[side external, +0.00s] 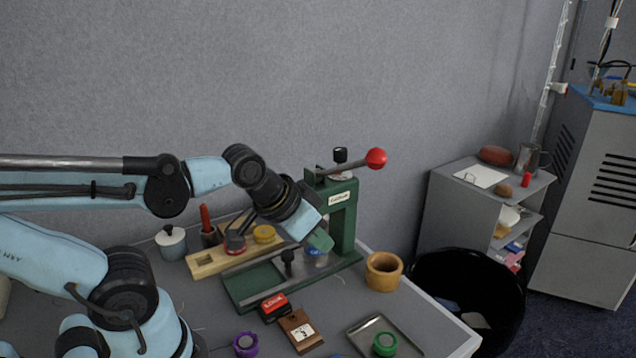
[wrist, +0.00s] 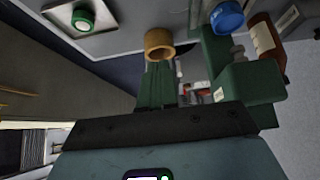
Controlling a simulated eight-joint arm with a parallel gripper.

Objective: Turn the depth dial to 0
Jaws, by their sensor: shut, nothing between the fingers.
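A green hand press (side external: 343,215) stands on the table, with a red-balled lever (side external: 376,158) at its top right. A black knob (side external: 340,154) with a light mark stands on its top; it may be the depth dial, but I cannot read any number. A blue round part (side external: 313,250) sits low on the press and also shows in the wrist view (wrist: 227,18). My gripper (side external: 322,241) has green fingers, shut and empty, in front of the press column and below the knob. The fingers also show in the wrist view (wrist: 158,68); contact with the press is unclear.
A wooden cup (side external: 384,271) stands right of the press. A metal tray (side external: 410,349) holds a green round item (side external: 384,344). A wooden rack (side external: 207,262), red box (side external: 273,306), brown box (side external: 300,331) and purple round item (side external: 246,344) stand near the press.

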